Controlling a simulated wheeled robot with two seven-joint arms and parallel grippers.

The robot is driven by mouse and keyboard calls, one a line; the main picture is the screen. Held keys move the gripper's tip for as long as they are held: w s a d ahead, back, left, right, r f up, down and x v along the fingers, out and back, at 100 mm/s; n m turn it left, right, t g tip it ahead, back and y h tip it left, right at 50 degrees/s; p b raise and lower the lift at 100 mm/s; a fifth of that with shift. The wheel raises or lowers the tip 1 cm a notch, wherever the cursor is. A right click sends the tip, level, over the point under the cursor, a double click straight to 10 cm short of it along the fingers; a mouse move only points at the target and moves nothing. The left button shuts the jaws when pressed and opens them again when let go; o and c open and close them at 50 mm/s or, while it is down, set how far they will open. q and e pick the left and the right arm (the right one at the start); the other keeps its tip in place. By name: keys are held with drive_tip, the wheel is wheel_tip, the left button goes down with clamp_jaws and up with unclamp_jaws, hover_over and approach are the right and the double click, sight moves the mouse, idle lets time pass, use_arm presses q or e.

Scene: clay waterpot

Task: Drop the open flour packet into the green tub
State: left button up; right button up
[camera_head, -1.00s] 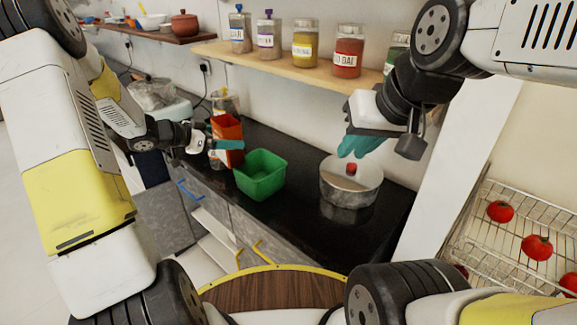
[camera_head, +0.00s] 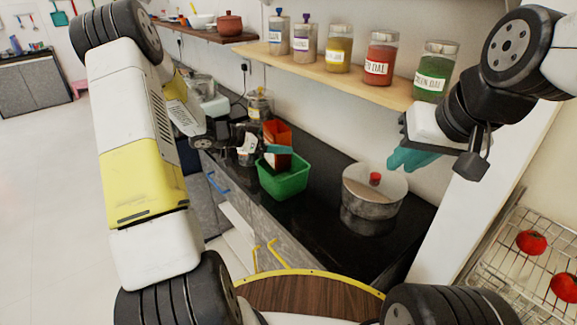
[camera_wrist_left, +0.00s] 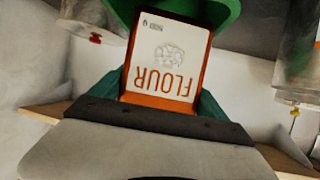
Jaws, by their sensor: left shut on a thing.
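The orange flour packet (camera_head: 278,132) is upright in my left gripper (camera_head: 277,149), whose teal fingers are shut on it. In the head view the packet's lower end overlaps the back of the green tub (camera_head: 284,185); whether it is inside the rim I cannot tell. The left wrist view shows the packet (camera_wrist_left: 166,55) with its white FLOUR label upside down, and part of the green tub (camera_wrist_left: 222,12) beyond it. My right gripper (camera_head: 408,158) is raised above the steel pot, apart from the packet and tub; its finger opening is unclear.
A steel pot (camera_head: 370,205) with a red knob stands right of the tub on the black counter (camera_head: 322,165). A glass jar (camera_head: 259,103) stands behind the packet. A shelf (camera_head: 330,75) of labelled jars runs above. Counter between tub and pot is clear.

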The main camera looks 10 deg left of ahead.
use_arm(q)
drive_tip(key=shift+f, duration=0.1)
drive_tip(key=o, duration=1.5)
drive_tip(key=shift+o, duration=0.2)
drive_tip(key=shift+a, duration=0.15)
drive_tip(key=v, duration=0.7)
drive_tip(key=shift+s+a, duration=0.15)
drive_tip(key=shift+s, duration=0.1)
